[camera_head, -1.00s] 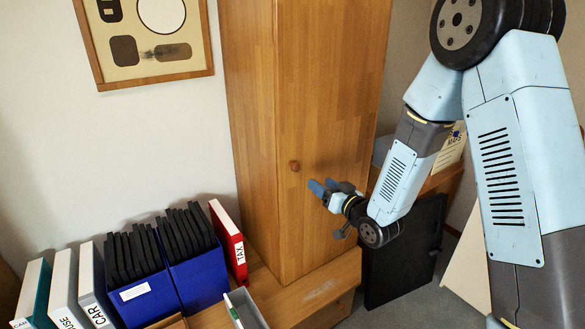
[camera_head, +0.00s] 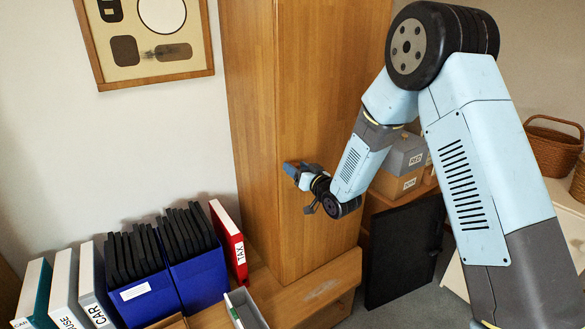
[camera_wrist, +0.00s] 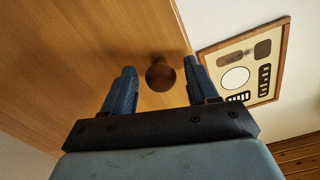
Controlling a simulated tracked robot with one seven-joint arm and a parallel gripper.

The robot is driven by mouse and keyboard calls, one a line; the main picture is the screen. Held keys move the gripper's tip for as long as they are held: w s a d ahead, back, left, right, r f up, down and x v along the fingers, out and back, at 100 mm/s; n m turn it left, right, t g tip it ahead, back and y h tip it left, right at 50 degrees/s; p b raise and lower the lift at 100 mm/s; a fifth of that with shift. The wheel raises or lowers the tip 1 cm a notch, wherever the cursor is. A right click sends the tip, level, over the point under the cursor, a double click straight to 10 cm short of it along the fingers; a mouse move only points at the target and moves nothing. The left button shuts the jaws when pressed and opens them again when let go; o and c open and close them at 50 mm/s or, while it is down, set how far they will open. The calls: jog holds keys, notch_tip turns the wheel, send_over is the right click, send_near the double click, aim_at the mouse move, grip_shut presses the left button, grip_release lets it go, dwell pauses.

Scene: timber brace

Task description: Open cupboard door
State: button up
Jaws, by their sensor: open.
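The tall wooden cupboard (camera_head: 325,90) stands against the wall with its door shut. Its round wooden knob (camera_wrist: 160,75) shows in the wrist view between my two fingertips, with space on both sides. In the head view the knob is hidden behind my gripper (camera_head: 290,167), which is at the door's left part. My gripper (camera_wrist: 160,85) is open and holds nothing. I cannot tell how far the fingers reach past the knob.
Blue boxes of black folders (camera_head: 198,275) and a red TAX binder (camera_head: 230,240) stand left of the cupboard. A grey tray (camera_head: 243,308) lies on the low wooden bench (camera_head: 318,290). A dark panel (camera_head: 402,250) stands to the right. A framed picture (camera_head: 150,45) hangs on the wall.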

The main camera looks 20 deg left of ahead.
jog(key=shift+w+a, duration=0.3)
jog(key=shift+a, duration=0.05)
grip_shut()
dwell(0.4)
jog(key=shift+d, duration=0.1)
